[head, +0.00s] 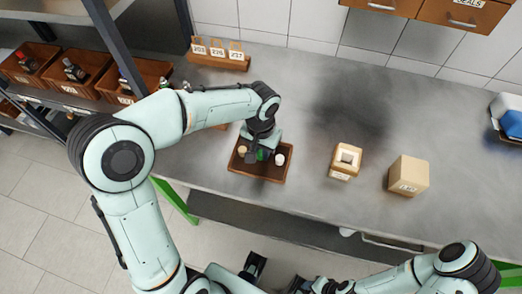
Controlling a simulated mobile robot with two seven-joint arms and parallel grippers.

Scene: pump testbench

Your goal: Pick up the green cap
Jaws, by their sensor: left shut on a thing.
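The green cap (262,155) is a small bright green patch at the brown tray (262,178) on the metal bench. My left gripper (258,151) reaches down over the tray and is shut on the green cap. Most of the cap is hidden by the gripper, and I cannot tell whether it is clear of the tray floor. My right arm lies along the bottom right edge of the view; dark parts show at its end, but its fingers cannot be made out.
A white round piece (280,159) sits in the tray, right of my left gripper. A tan box with a square opening (346,160) and a closed tan box (408,175) stand to the right. A wooden rack with numbered tags (218,60) stands behind. Bench space between is clear.

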